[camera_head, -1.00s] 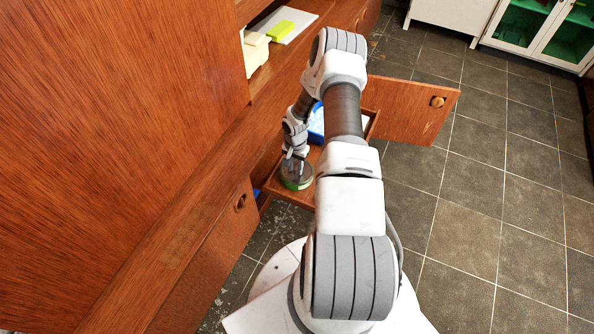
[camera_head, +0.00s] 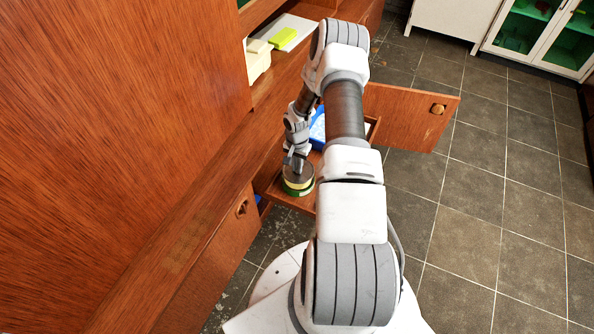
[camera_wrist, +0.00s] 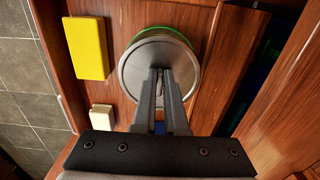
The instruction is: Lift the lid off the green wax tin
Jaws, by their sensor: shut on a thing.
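The green wax tin (camera_head: 298,192) stands on the pulled-out wooden drawer or shelf board in the head view. Its round grey metal lid (camera_head: 303,171) sits above it, with a pale yellowish band showing between lid and green wall. In the wrist view the lid (camera_wrist: 133,72) covers most of the tin, and only a green arc of the tin (camera_wrist: 172,31) shows past its far edge. My gripper (camera_wrist: 160,73) is shut at the middle of the lid; the gripped part, likely a knob, is hidden by the fingers. My gripper (camera_head: 295,160) points down in the head view.
A yellow block (camera_wrist: 88,48) and a small cream block (camera_wrist: 102,117) lie left of the tin in the wrist view. A blue tray (camera_head: 317,131) is behind the tin. An open wooden door (camera_head: 405,115) stands to the right, and the cabinet front (camera_head: 120,110) fills the left.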

